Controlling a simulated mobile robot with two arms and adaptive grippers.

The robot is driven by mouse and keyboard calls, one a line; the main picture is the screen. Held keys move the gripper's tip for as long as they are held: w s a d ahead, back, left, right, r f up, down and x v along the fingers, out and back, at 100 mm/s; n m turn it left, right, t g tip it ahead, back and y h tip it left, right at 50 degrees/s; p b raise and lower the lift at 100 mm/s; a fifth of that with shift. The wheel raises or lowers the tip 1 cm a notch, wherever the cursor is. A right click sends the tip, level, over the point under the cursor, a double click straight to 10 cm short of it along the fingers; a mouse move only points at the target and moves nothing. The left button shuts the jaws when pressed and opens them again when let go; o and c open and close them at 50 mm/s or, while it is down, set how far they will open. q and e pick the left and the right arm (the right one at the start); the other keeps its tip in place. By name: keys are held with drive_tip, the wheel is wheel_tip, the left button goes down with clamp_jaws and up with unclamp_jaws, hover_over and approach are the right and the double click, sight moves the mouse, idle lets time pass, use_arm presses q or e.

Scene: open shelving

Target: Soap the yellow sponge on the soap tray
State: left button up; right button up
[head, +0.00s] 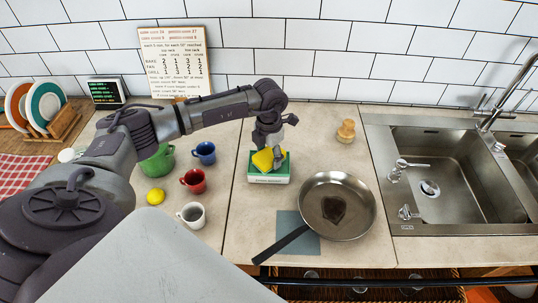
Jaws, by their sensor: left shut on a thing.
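The yellow sponge (262,160) is in my left gripper (268,149), which points down from above. The gripper is shut on the sponge. The sponge is tilted and sits over the soap tray (269,180), a small green and white box-like tray on the counter. The sponge overlaps the tray in the picture, and I cannot tell how firmly it touches it. The fingertips are partly hidden by the sponge. My right gripper is not in view.
A frying pan (354,205) with a dark stain stands right of the tray. A wooden brush (346,131) stands behind it. The sink (440,185) is at right.

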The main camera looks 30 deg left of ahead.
sight(270, 154)
use_arm(q)
drive_tip(key=shift+r+p, duration=1.95)
drive_tip(key=shift+r, duration=1.4)
drive_tip(key=shift+d+m, duration=0.2)
drive_tip(key=shift+m, duration=0.1)
drive_tip(key=s+d+r+m+b, duration=0.2)
drive_tip(key=s+d+m, duration=0.4)
drive_tip(key=m, duration=1)
drive_tip(key=s+d+r+m+b, duration=0.2)
drive_tip(key=s+d+m+b, duration=0.2)
drive_tip(key=m, duration=1.2)
drive_tip(key=s+d, duration=0.3)
drive_tip(key=s, duration=0.1)
drive_tip(key=shift+s+m, duration=0.4)
